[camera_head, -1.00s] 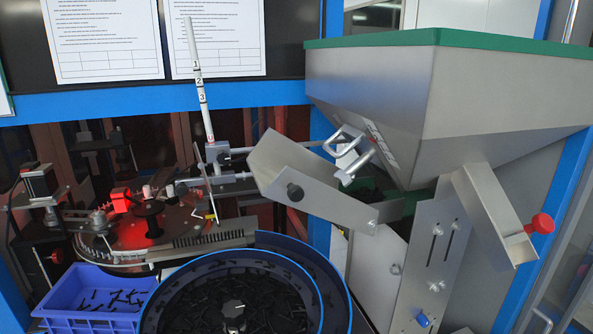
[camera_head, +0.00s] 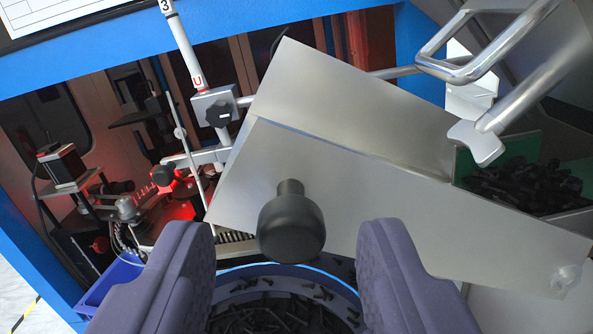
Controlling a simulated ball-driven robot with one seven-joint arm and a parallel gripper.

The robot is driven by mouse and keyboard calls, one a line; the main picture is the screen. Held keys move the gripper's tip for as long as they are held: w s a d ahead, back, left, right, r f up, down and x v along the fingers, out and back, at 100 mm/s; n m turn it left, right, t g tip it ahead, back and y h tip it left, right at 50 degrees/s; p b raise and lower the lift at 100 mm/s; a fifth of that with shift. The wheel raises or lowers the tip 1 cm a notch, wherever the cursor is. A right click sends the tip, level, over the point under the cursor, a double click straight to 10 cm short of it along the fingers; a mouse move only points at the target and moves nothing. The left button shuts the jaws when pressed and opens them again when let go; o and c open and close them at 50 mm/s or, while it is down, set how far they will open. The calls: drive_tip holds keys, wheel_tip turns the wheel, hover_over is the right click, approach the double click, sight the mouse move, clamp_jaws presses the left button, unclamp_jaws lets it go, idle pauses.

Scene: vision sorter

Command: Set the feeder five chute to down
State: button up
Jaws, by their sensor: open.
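The feeder chute (camera_head: 370,185) is a grey metal trough, tilted with its left end higher than its right end. A black round knob (camera_head: 291,225) sticks out of its front face, near the left end. My gripper (camera_head: 287,262) is open, with one purple finger to the left and one to the right of the knob. The knob is just beyond the gap between the fingers, and I cannot tell whether a finger touches it. No number label shows on the chute.
A bowl (camera_head: 270,278) of small black parts lies below the chute. Black parts (camera_head: 515,185) fill a green-walled tray at right. A bent metal handle (camera_head: 490,60) hangs above the chute. A red-lit sorting mechanism (camera_head: 165,200) and a blue bin (camera_head: 110,280) are at left.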

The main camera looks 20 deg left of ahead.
drive_tip(key=shift+w+r, duration=0.1)
drive_tip(key=shift+w, duration=0.5)
drive_tip(key=shift+w+a, duration=0.25)
drive_tip(key=shift+w, duration=0.1)
drive_tip(key=shift+d, duration=0.15)
drive_tip(key=shift+c, duration=1)
clamp_jaws()
